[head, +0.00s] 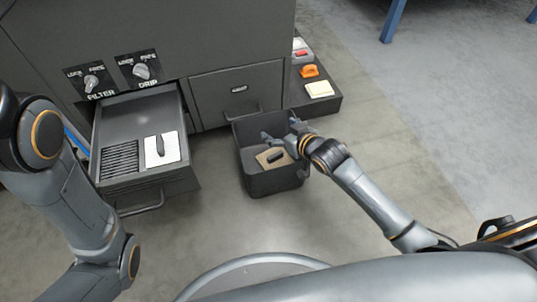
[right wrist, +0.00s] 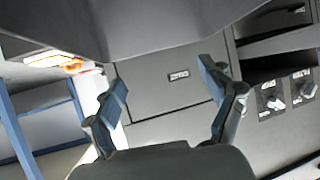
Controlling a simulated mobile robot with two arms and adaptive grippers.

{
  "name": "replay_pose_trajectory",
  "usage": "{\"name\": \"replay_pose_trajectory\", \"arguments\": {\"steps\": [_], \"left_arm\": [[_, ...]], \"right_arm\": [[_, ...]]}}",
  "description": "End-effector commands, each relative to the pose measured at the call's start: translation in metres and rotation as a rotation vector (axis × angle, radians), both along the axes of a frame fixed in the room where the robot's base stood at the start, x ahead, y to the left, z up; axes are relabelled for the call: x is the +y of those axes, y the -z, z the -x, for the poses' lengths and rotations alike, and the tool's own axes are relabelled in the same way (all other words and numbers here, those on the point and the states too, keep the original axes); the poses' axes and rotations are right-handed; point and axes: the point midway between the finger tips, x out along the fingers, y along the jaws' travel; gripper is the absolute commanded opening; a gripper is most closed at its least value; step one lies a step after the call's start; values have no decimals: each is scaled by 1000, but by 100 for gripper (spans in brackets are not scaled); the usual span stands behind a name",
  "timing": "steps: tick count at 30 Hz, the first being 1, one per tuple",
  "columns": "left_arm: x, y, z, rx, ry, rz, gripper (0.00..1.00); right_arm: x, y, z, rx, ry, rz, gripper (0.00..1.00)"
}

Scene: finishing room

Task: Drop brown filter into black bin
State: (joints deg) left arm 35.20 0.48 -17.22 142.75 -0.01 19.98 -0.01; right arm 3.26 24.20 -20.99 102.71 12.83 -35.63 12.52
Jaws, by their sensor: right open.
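The brown filter (head: 264,160) with a dark handle lies inside the black bin (head: 275,184), near its floor. The bin stands on the floor in front of the grey cabinet. My right gripper (head: 281,131) is over the bin's far right part, fingers spread and empty, apart from the filter. In the right wrist view, my open right gripper (right wrist: 162,72) has nothing between its fingers. The filter is not visible in that view. My left arm shows at the left, but its gripper is out of view.
An open drawer (head: 182,180) left of the bin holds a white filter (head: 161,150) and a dark slotted grille (head: 119,159). A closed drawer (head: 237,88) is behind the bin. A low ledge at right carries an orange item (head: 309,71) and a pale yellow block (head: 320,89).

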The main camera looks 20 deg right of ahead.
Motion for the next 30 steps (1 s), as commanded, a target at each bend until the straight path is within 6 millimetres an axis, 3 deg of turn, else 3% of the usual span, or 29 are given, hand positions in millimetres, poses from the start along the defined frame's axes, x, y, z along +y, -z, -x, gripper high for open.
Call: {"name": "replay_pose_trajectory", "arguments": {"steps": [5,21,30], "left_arm": [[1,0,0,-1,0,1,0],[0,0,0,0,0,1,0],[0,0,0,0,0,0,0]], "right_arm": [[-3,-4,9,1,1,1,82],[-28,-51,92,2,0,1,82],[-31,-58,101,0,0,-1,82]]}}
